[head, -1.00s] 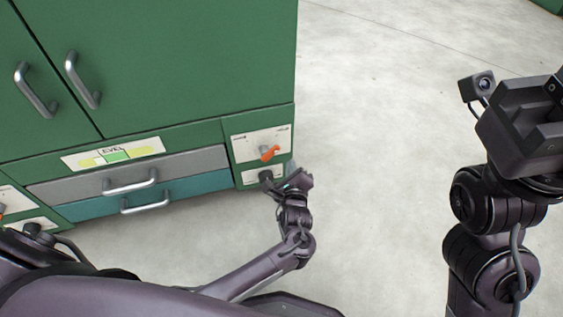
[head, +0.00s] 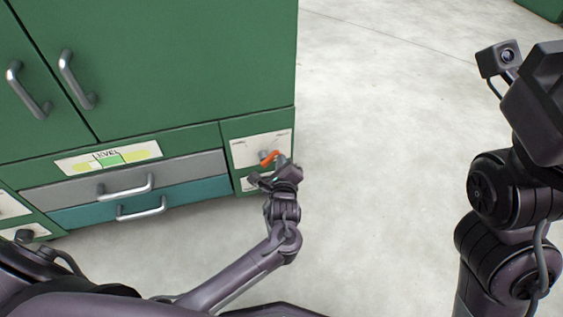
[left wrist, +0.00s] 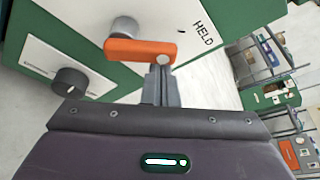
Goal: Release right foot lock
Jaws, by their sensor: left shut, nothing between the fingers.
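The right foot lock is an orange lever (head: 268,157) on a grey hub, on a white plate at the cabinet's lower right corner. In the left wrist view the orange lever (left wrist: 140,51) lies across the picture, its free end in front of my fingertips. The word "HELD" shows on the plate beside it. My left gripper (head: 281,161) is shut and empty, at the lever; in the left wrist view its fingers (left wrist: 161,72) touch or nearly touch the lever's end. I cannot tell if there is contact. My right arm stands at the right; its fingers are not visible.
The green cabinet (head: 190,60) has two door handles, a level gauge (head: 108,157) and two drawers with handles (head: 125,188). A dark knob (left wrist: 70,82) sits on a lower white plate. The floor (head: 400,150) right of the cabinet is clear.

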